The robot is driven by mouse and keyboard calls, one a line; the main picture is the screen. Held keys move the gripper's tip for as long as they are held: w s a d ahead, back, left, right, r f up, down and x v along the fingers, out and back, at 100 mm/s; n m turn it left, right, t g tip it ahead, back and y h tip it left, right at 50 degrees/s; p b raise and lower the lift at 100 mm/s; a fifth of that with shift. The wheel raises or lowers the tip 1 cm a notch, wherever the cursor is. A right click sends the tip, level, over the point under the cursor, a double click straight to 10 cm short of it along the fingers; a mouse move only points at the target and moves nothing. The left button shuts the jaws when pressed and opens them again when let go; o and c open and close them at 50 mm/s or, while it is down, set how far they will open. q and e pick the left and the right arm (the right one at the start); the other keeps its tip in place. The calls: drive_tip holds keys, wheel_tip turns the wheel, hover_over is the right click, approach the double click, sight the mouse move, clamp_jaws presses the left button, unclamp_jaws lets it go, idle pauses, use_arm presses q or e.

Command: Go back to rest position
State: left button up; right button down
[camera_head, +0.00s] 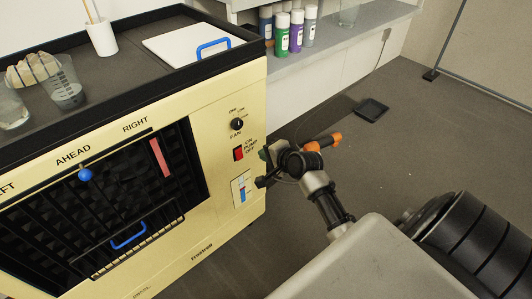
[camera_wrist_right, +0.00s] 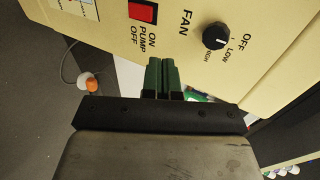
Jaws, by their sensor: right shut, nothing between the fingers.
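My right gripper (camera_head: 264,156) is in front of the cream cooler's control panel, near the fan knob and the red switch. In the right wrist view its two green fingers (camera_wrist_right: 160,78) lie side by side, shut with nothing between them. The panel shows there too, with the red pump switch (camera_wrist_right: 142,12) and the black fan knob (camera_wrist_right: 215,37). Whether the fingers touch the panel I cannot tell. My left gripper is not in view.
The cream cooler (camera_head: 226,92) with its dark louvred front fills the left. A white board (camera_head: 180,42) with a blue handle and a white cup (camera_head: 102,38) are on top. Spray cans (camera_head: 282,34) stand on a shelf behind. A dark flat object (camera_head: 371,109) lies on open floor.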

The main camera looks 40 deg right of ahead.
idle(0.3)
drive_tip(key=s+a+f+n+g+p, duration=0.1)
drive_tip(key=s+a+f+n+g, duration=0.15)
drive_tip(key=s+f, duration=0.45)
drive_tip(key=s+a+f+n+g, duration=0.2)
drive_tip(key=s+f+n, duration=0.15)
drive_tip(key=f, duration=0.75)
drive_tip(key=s+a+f+n+g+p, duration=0.1)
drive_tip(key=s+a+f+n+g, duration=0.1)
drive_tip(key=s+f, duration=0.5)
drive_tip(key=s+a+f+n+g, duration=0.1)
drive_tip(key=s+f+n, duration=0.3)
drive_tip(key=s, duration=0.5)
drive_tip(key=s+a+f+n+g, duration=0.2)
drive_tip(key=s+f, duration=0.4)
drive_tip(key=s, duration=0.4)
drive_tip(key=s+a+f+n+g+h, duration=0.1)
drive_tip(key=s+a+f+n, duration=0.3)
drive_tip(key=s, duration=0.5)
drive_tip(key=shift+s+f+n+g+p, duration=0.25)
drive_tip(key=shift+f+n+g+p, duration=0.25)
drive_tip(key=shift+n, duration=0.3)
drive_tip(key=shift+r, duration=0.1)
